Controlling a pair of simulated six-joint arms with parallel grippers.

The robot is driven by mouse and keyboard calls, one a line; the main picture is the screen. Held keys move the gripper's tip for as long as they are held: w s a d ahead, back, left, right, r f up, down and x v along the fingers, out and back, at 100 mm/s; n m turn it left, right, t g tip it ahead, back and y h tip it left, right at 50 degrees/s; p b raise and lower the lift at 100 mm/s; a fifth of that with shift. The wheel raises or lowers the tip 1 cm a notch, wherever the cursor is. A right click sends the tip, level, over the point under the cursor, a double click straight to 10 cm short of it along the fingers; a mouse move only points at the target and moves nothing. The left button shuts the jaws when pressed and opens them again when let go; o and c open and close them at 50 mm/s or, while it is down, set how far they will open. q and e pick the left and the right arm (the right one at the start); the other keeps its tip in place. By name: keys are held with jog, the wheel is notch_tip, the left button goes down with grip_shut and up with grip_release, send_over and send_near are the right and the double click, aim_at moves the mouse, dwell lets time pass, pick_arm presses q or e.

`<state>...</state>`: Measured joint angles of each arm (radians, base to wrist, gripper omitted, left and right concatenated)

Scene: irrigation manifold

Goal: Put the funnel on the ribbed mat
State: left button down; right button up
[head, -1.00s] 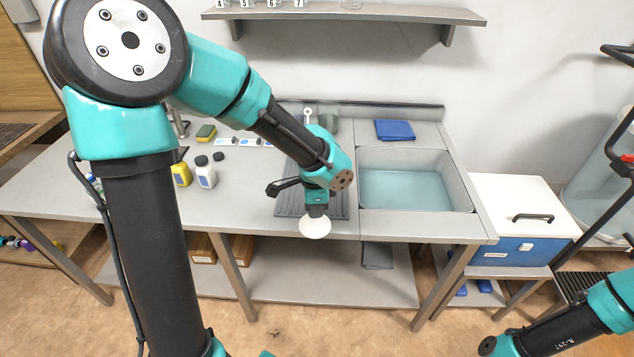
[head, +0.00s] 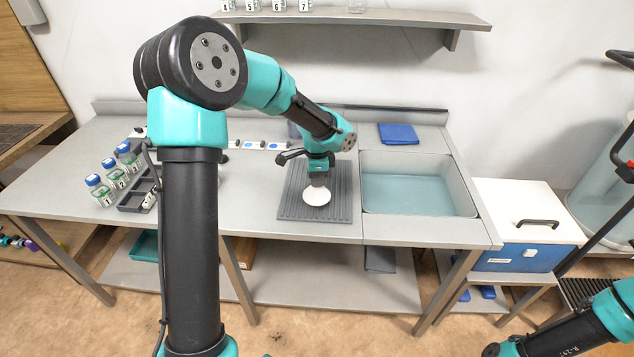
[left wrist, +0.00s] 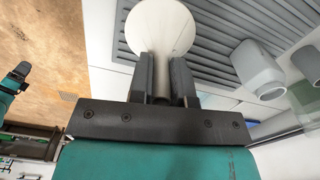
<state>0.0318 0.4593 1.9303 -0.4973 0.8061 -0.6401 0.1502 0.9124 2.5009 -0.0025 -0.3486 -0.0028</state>
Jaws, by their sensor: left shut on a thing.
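The white funnel (head: 316,196) shows in the head view over the front part of the grey ribbed mat (head: 288,211). My left gripper (head: 319,182) is shut on the funnel from above. In the left wrist view, the fingers (left wrist: 161,80) grip the funnel's narrow part, and its wide white cone (left wrist: 160,25) points away from the gripper. The ribbed mat (left wrist: 222,45) shows beside and beyond the cone there. I cannot tell whether the funnel touches the mat.
The sink basin (head: 415,185) lies right of the mat, with a blue cloth (head: 397,133) behind it. Blue-capped bottles (head: 117,176) and a dark tray (head: 137,196) stand at the left. Pale containers (left wrist: 258,68) show near the mat in the left wrist view.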

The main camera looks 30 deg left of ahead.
pick_arm(q)
jog(key=shift+w+a, duration=0.35)
jog(key=shift+w, duration=0.25)
jog(key=shift+w+a+f, duration=0.15)
jog(key=shift+w+a, duration=0.1)
jog(key=shift+w, duration=0.2)
jog(key=shift+s+f, duration=0.1)
jog(key=shift+f, duration=1.6)
jog(key=shift+f, duration=0.15)
jog(key=c, duration=1.1)
grip_release()
